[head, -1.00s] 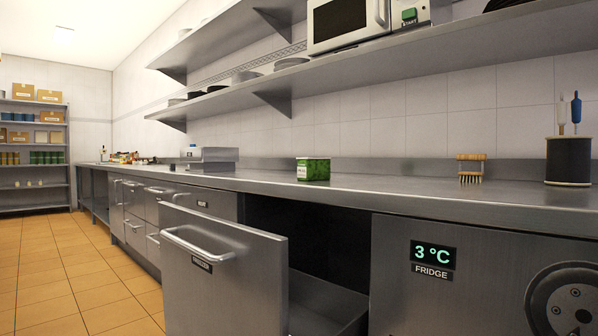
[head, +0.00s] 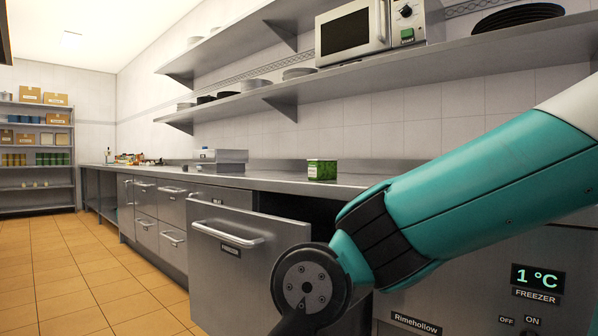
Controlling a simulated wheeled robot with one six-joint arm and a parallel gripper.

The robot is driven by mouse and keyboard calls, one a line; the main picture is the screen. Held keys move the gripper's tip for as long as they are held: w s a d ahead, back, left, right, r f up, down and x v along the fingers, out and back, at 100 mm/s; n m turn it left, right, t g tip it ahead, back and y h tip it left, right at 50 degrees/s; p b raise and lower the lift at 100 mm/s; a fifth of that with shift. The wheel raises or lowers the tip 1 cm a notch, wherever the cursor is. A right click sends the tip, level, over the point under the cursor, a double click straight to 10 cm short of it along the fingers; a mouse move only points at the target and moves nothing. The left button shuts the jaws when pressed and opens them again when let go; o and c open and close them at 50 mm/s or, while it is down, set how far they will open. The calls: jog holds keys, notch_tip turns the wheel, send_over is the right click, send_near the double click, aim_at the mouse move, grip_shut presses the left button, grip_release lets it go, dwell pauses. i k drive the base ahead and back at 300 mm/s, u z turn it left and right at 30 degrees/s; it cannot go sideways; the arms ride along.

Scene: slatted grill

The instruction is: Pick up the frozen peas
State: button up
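My gripper's fingers are out of view below the picture.
An open drawer (head: 232,268) juts out below the box. A shelf with a microwave (head: 352,32) hangs above. Grey equipment (head: 220,161) stands left of the box. The orange floor at left is clear.

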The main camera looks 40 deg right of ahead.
aim_at(318, 169)
jog(key=i, duration=0.95)
jog(key=z, duration=0.05)
